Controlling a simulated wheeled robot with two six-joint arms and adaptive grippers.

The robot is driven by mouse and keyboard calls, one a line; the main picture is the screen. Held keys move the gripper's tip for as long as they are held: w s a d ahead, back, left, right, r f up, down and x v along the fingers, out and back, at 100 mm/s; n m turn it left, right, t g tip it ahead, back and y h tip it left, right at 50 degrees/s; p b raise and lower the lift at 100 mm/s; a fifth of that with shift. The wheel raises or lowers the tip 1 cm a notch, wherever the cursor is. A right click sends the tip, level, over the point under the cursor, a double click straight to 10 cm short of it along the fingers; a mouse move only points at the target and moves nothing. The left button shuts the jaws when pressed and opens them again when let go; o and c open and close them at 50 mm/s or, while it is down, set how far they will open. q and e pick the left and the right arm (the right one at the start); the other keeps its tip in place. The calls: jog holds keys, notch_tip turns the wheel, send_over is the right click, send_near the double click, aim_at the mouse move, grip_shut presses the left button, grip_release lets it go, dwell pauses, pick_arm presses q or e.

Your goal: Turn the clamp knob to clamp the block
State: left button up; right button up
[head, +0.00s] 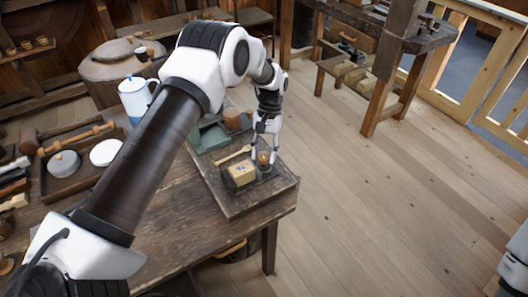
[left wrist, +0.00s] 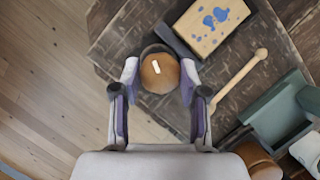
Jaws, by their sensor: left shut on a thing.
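The clamp knob (left wrist: 158,72) is a round wooden knob with a pale mark on top. It also shows in the head view (head: 263,158), partly hidden by the fingers. My left gripper (head: 266,150) points down over it and is shut on it; in the left wrist view the fingers (left wrist: 160,80) stand on either side of the knob. The block (left wrist: 211,24) is pale wood with blue stains and lies beside the knob against a dark bar. In the head view the block (head: 241,174) sits just left of the gripper. My right gripper is out of view.
A wooden stick with a ball end (left wrist: 240,82) lies by the block. A grey-green box (left wrist: 284,112) and a round wooden piece (left wrist: 257,160) stand further along. A white-and-blue jug (head: 135,98) and a tool tray (head: 75,180) are on the bench's left.

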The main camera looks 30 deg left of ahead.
pick_arm(q)
jog(key=shift+s+f, duration=0.1)
jog(key=shift+f, duration=0.05)
jog(key=o, duration=1.1)
jog(key=v, duration=1.2)
